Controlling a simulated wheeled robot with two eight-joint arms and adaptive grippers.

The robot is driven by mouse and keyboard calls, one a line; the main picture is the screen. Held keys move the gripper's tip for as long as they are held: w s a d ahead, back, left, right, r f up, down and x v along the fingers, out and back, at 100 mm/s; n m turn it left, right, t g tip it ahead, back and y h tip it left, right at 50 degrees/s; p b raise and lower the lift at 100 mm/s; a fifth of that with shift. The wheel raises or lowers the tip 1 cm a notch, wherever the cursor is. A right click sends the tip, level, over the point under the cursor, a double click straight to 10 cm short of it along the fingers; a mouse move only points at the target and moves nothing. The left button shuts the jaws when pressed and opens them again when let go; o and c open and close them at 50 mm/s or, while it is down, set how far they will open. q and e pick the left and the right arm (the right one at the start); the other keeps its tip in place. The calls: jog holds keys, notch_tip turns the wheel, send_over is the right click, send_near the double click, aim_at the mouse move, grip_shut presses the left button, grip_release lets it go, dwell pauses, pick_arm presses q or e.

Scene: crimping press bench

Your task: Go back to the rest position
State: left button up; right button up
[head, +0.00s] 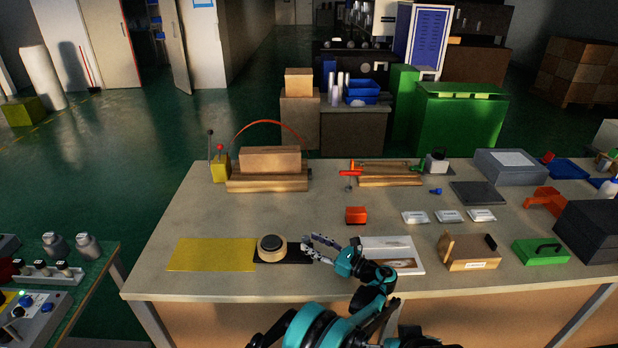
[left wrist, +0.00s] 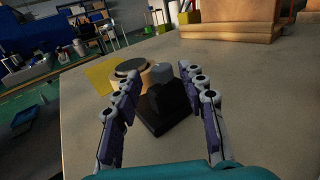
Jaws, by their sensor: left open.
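My left gripper (head: 309,249) is open and empty over the front middle of the bench. In the left wrist view its two fingers (left wrist: 160,95) stand wide apart. A round wooden piece with a dark top (head: 271,246) stands at the left end of a black base (head: 296,255), just left of the fingertips. In the left wrist view the black base (left wrist: 165,112) lies between and beyond the fingers, with a grey cylinder (left wrist: 162,74) at its far end. I cannot tell whether the fingers touch the base. My right gripper is not in view.
A yellow sheet (head: 212,254) lies left of the black base, and a white printed sheet (head: 400,246) lies right of it. A red block (head: 356,215), small white packs (head: 449,216) and a wooden holder (head: 471,259) stand nearby. The bench's left middle is clear.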

pick_arm(q)
jog(key=s+a+r+n+g+h, duration=0.1)
jog(key=a+r+n+g+h, duration=0.3)
jog(key=a+r, duration=0.6)
jog(key=s+a+r+n+h, duration=0.35)
jog(key=s+a+n, duration=0.35)
jog(key=s+a, duration=0.25)
jog(key=s+f+n+h, duration=0.2)
jog(key=s+n, duration=0.5)
jog(key=s, duration=0.6)
jog(key=s+a+f+n+h, duration=0.1)
jog(key=s+n+h, duration=0.4)
jog(key=s, duration=0.9)
jog(key=shift+a+f+n, duration=0.25)
jog(key=shift+f+n, duration=0.25)
jog(key=shift+n, duration=0.7)
